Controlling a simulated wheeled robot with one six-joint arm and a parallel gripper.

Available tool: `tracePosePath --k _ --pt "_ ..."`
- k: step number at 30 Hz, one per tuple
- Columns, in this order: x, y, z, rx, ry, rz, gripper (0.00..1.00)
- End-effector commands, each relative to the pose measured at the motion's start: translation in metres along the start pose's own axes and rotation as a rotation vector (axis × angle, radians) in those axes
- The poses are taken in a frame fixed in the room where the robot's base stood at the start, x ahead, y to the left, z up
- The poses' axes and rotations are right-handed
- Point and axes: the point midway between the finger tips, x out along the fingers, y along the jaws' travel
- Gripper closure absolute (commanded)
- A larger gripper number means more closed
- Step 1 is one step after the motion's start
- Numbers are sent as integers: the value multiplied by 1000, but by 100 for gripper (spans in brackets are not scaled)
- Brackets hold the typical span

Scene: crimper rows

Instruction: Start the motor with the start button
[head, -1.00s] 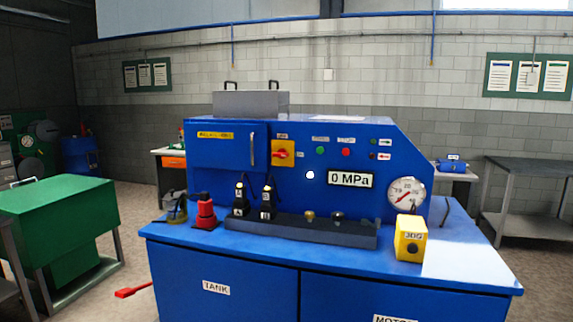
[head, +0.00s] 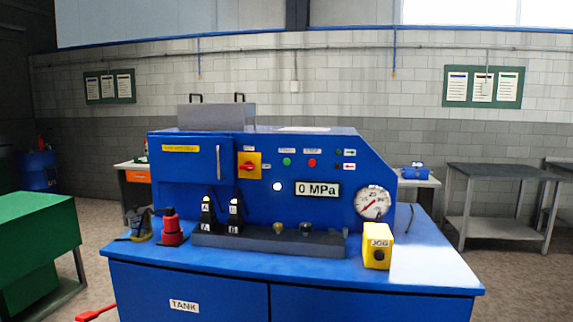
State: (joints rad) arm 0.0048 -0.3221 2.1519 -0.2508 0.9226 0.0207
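The blue hydraulic machine (head: 330,218) stands ahead in the head view. On its upright panel a green button (head: 287,161) sits under a small label, with a red button (head: 312,162) to its right. The labels are too small to read. A red rotary switch on a yellow plate (head: 249,165) is to their left. A lit white lamp (head: 277,186) is below, beside the display (head: 318,189) reading 0 MPa. A round gauge (head: 372,203) is at the right. My gripper is not in view.
A yellow JOG box (head: 377,246), a red fitting (head: 172,228) and a grey manifold rail (head: 270,242) stand on the machine's top. A green cabinet (head: 35,235) is at the left. A metal table (head: 500,176) stands at the back right. Floor shows between them.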

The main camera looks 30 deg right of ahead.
Motion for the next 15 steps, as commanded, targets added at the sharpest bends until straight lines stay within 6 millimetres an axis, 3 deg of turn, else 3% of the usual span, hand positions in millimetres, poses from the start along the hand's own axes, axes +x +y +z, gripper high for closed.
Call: tracePosePath --k 11,15 --pt "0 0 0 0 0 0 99" --pt "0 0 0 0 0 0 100"
